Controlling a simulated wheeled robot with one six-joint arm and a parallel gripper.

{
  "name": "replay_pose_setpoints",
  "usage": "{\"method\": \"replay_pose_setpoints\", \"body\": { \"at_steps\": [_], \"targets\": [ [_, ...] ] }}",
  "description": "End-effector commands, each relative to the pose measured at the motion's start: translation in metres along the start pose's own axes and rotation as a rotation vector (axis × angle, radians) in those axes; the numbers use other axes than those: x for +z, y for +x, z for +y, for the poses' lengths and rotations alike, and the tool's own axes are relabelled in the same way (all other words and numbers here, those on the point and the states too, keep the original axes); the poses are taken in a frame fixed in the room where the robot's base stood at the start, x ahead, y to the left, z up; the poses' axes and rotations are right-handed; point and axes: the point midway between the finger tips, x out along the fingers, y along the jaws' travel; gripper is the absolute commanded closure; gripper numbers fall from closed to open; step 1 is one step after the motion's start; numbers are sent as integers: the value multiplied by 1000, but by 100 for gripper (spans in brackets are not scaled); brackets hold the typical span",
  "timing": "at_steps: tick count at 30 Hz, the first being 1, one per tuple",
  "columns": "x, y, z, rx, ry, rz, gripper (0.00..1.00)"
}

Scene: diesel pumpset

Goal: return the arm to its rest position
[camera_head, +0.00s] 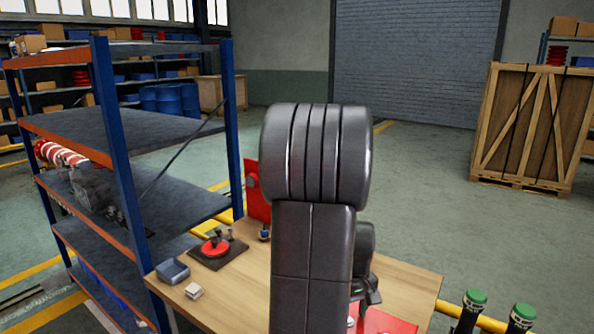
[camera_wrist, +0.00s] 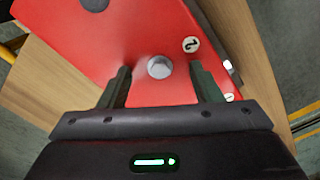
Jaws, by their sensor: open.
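My gripper (camera_wrist: 160,72) is open in the wrist view, with its two dark fingers apart. A silver round bolt head (camera_wrist: 159,67) shows between the fingertips, on a red panel (camera_wrist: 120,35). I cannot tell whether the fingers touch the bolt head or the panel. The panel has a white round label with a "2" on it. In the head view my arm stands upright over the wooden table (camera_head: 410,285) and hides most of my gripper and the panel. A red edge of the panel (camera_head: 385,322) shows at the bottom.
A blue and orange shelf rack (camera_head: 107,130) stands close on the left. A grey bin (camera_head: 173,271), a small pale block (camera_head: 193,291) and a dark plate with a red round part (camera_head: 215,248) lie on the table. Green-capped posts (camera_head: 473,300) stand at right. A wooden crate (camera_head: 530,125) is farther off.

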Motion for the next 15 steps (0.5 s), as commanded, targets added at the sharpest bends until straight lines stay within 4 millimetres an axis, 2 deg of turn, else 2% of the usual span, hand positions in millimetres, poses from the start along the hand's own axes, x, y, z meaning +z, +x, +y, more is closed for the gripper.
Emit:
{"method": "replay_pose_setpoints", "body": {
  "at_steps": [15],
  "targets": [
    [0, 0, 0, 0, 409, 0, 42]
  ]
}}
